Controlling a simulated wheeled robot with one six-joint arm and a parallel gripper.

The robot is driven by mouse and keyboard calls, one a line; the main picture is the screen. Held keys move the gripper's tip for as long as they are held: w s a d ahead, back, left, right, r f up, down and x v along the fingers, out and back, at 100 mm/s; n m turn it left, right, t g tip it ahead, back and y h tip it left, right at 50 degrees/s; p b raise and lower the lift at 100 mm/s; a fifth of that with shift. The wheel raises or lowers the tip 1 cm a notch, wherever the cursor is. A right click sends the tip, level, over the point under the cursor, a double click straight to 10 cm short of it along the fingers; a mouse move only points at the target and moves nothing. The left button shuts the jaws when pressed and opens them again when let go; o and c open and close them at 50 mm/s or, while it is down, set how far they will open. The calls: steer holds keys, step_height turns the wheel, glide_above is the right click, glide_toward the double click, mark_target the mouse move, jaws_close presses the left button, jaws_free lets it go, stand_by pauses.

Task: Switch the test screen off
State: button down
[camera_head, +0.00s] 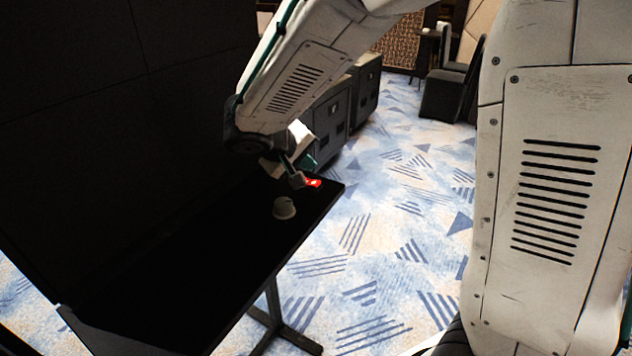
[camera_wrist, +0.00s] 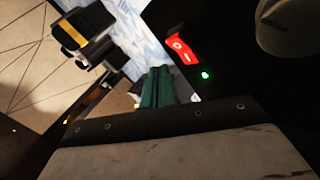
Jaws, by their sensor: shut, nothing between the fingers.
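A red rocker switch (camera_head: 314,183) glows near the far right corner of the black table. In the wrist view the red switch (camera_wrist: 183,50) shows white O and I marks, with a lit green lamp (camera_wrist: 205,75) beside it. My gripper (camera_head: 296,180) is over the table end, just left of the switch in the head view. Its green fingers (camera_wrist: 158,88) are shut together and empty, apart from the switch in the wrist picture; I cannot tell their height above the table. The large panelled wall (camera_head: 120,90) at left looks black; I cannot tell which part is the test screen.
Grey cabinets (camera_head: 332,115) stand behind the table. Chairs (camera_head: 452,90) are farther back. Patterned carpet (camera_head: 400,230) is open to the right.

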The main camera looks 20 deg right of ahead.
steer(key=shift+s+d+f, duration=0.1)
steer(key=shift+s+f, duration=0.1)
steer(key=shift+f, duration=0.5)
steer(key=shift+f, duration=0.15)
stand_by(1.5)
steer(key=shift+s+d+f, duration=0.1)
steer(key=shift+s+f, duration=0.05)
steer(key=shift+f, duration=0.1)
steer(key=shift+s+f, duration=0.1)
steer(key=shift+f, duration=0.25)
stand_by(0.6)
stand_by(0.4)
steer(key=shift+w+r, duration=0.25)
steer(key=shift+r, duration=0.55)
steer(key=shift+w+a+r, duration=0.2)
steer(key=shift+r, duration=0.6)
steer(key=shift+w+a+r, duration=0.15)
steer(key=shift+w+r, duration=0.05)
steer(key=shift+r, duration=0.55)
steer(key=shift+w+a+r, duration=0.2)
steer(key=shift+r, duration=0.6)
